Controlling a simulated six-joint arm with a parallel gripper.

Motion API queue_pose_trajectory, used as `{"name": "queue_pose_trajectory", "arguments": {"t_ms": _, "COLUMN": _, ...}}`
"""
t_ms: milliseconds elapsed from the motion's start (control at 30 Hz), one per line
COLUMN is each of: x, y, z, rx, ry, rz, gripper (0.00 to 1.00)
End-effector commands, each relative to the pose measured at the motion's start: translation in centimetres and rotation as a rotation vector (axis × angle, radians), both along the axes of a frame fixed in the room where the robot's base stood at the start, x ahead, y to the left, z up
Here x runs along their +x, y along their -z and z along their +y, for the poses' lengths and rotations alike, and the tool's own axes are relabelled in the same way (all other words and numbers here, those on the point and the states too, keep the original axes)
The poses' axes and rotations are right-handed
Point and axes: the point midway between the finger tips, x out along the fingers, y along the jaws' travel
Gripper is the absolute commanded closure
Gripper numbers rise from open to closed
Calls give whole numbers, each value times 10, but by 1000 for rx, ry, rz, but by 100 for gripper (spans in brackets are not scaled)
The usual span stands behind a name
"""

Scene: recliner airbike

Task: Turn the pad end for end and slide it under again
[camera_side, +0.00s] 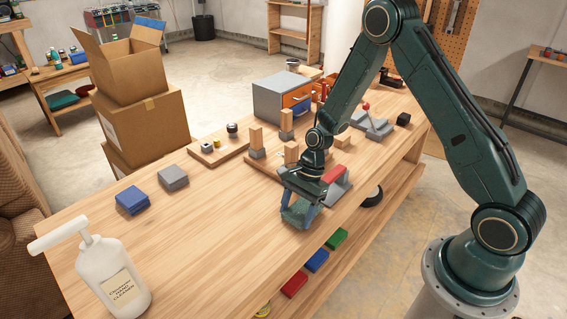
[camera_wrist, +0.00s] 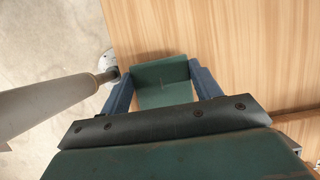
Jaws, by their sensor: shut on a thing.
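A flat dark green pad (camera_wrist: 162,82) with a thin line across it sits between the two blue fingers of my gripper (camera_wrist: 162,90) in the wrist view. My gripper is shut on it. In the side view my gripper (camera_side: 298,212) points down close to the front edge of the wooden table (camera_side: 215,235), and the green pad (camera_side: 296,216) shows between its fingers. I cannot tell whether the pad touches the tabletop. A grey stand with a red top (camera_side: 336,174) is just behind my gripper, partly hidden by it.
A board with wooden posts (camera_side: 256,139) and a grey drawer box (camera_side: 283,97) stand behind my gripper. The table's left middle is clear.

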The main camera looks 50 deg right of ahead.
Motion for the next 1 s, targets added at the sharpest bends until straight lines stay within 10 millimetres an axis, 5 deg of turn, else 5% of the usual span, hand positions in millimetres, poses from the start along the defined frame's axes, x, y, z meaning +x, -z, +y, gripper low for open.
{"name": "queue_pose_trajectory", "arguments": {"t_ms": 1000, "x": 0, "y": 0, "z": -43, "rx": 0, "ry": 1, "rz": -1, "gripper": 64}}
